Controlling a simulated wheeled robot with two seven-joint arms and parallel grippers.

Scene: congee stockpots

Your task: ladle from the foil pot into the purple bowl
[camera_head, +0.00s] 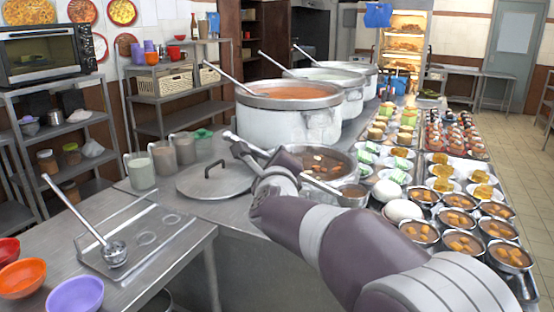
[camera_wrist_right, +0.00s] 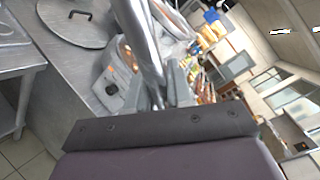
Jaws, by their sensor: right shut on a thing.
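The purple bowl (camera_head: 75,295) stands at the near left table corner in the head view. A wide metal pot (camera_head: 352,160) with brown chunks in liquid sits in the counter at the middle, partly hidden behind my right arm; I cannot tell for sure that it is the foil pot. My right gripper (camera_head: 262,160) is shut on a metal ladle's handle (camera_head: 233,138), at the pot's near left side. The handle also shows in the right wrist view (camera_wrist_right: 138,35). The ladle's cup is not clear to me. My left gripper is out of view.
A flat lid (camera_head: 214,182) lies left of the pot. Another ladle (camera_head: 114,252) rests on a metal tray (camera_head: 165,258). Red and orange bowls (camera_head: 22,278) stand near the purple one. Large white stockpots (camera_head: 290,120) stand behind. Filled small bowls (camera_head: 463,243) crowd the right.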

